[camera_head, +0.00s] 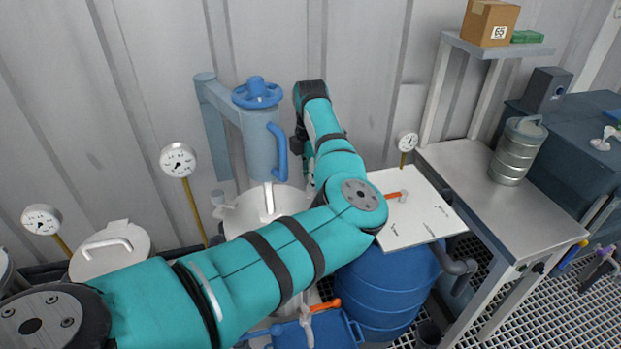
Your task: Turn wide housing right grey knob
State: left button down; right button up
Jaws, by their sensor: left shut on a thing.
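My left arm comes in from the left, bends at its elbow and reaches up and back. Its gripper (305,165) points down behind the forearm at the right side of the wide white-lidded housing (262,203). The fingers are mostly hidden. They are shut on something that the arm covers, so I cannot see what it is. A light grey knob (221,203) shows on the housing's left side. No right grey knob shows; that side is behind my arm. My right gripper is not in view.
A blue-grey column with a blue handwheel (257,94) stands close behind. Pressure gauges (178,160) stand to the left, another (406,142) to the right. A white panel (413,215) lies above a blue drum (385,290). A steel canister (516,152) stands on the right-hand bench.

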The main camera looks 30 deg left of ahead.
pick_arm(q)
jog(key=m, duration=0.4)
jog(key=shift+m+b, duration=0.3)
jog(key=shift+b, duration=0.05)
jog(key=shift+r+m, duration=0.1)
jog(key=shift+m, duration=1.8)
jog(key=c, duration=0.9)
grip_release()
jog(key=shift+c, duration=0.2)
notch_tip(320, 180, up, 12)
jog(key=shift+w+d, duration=0.1)
jog(key=shift+w, duration=0.05)
